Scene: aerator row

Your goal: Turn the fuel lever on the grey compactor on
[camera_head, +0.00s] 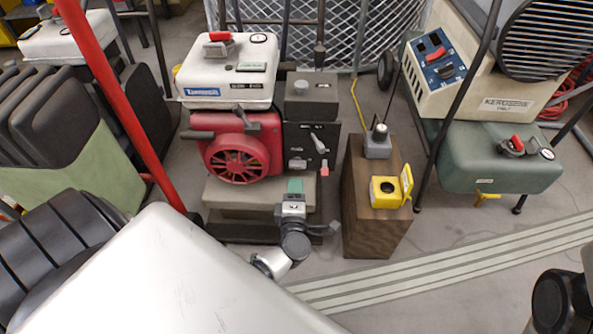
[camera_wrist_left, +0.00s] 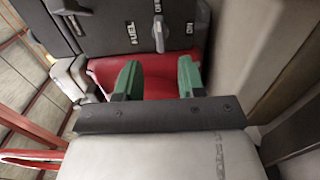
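The compactor has a pale tank (camera_head: 232,70), a red engine (camera_head: 240,150) and a dark control panel (camera_head: 312,150). In the left wrist view a light grey lever (camera_wrist_left: 158,34) stands on the dark panel between a FUEL label (camera_wrist_left: 132,32) and an ON label (camera_wrist_left: 190,30). In the head view two light levers show on the panel; I cannot tell which is the fuel lever. My left gripper (camera_head: 293,188) is just below the panel. In the left wrist view its green fingers (camera_wrist_left: 158,80) are apart and empty, with the lever beyond them, not touched.
A wooden block (camera_head: 375,230) with a yellow box (camera_head: 385,190) and a grey device (camera_head: 378,143) stands right of the panel. A green tank unit (camera_head: 480,165) stands further right. A red pole (camera_head: 120,100) crosses the left. Striped floor in front is clear.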

